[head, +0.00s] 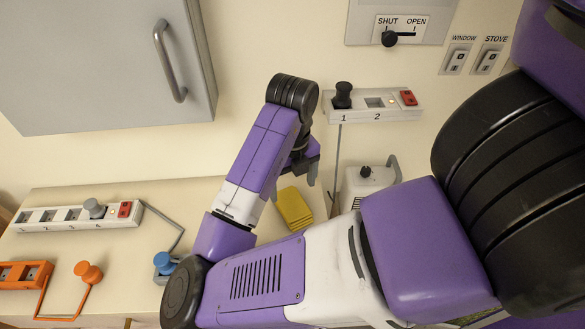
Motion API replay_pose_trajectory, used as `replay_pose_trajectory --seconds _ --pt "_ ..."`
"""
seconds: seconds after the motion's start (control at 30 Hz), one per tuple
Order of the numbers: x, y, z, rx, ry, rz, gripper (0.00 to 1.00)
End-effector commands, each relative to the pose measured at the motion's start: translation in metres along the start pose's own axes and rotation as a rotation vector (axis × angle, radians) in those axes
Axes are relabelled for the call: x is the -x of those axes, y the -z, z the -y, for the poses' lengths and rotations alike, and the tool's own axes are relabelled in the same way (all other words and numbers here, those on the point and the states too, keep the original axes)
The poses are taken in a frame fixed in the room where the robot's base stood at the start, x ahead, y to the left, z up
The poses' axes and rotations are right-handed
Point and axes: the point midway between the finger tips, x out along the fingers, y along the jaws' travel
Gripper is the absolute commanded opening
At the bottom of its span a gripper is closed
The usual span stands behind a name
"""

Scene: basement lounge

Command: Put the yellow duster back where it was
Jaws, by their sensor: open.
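The yellow duster (294,208) looks like a folded yellow cloth. It lies on the pale worktop (150,200), behind and partly hidden by my arm. My gripper (306,176) is above and slightly right of the duster, pointing down with its fingers apart. It looks empty. I cannot tell how high the fingers are above the duster.
A wall strip (375,105) and white appliance (367,180) stand right of the duster. A grey cabinet (90,60) hangs upper left.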

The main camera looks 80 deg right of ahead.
Motion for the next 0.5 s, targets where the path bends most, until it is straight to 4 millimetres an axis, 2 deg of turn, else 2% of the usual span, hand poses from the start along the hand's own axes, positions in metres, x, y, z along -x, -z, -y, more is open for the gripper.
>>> replay_pose_trajectory --seconds 0.03,0.2,0.33,0.5 --pt "0.012 -0.001 -0.001 -0.003 -0.004 0.004 0.83" --pt "0.038 -0.001 -0.001 -0.001 -0.002 0.003 0.83" --pt "0.049 0.0 0.0 0.0 0.0 0.001 0.83" --pt "0.054 0.0 0.0 0.001 0.001 0.0 0.83"
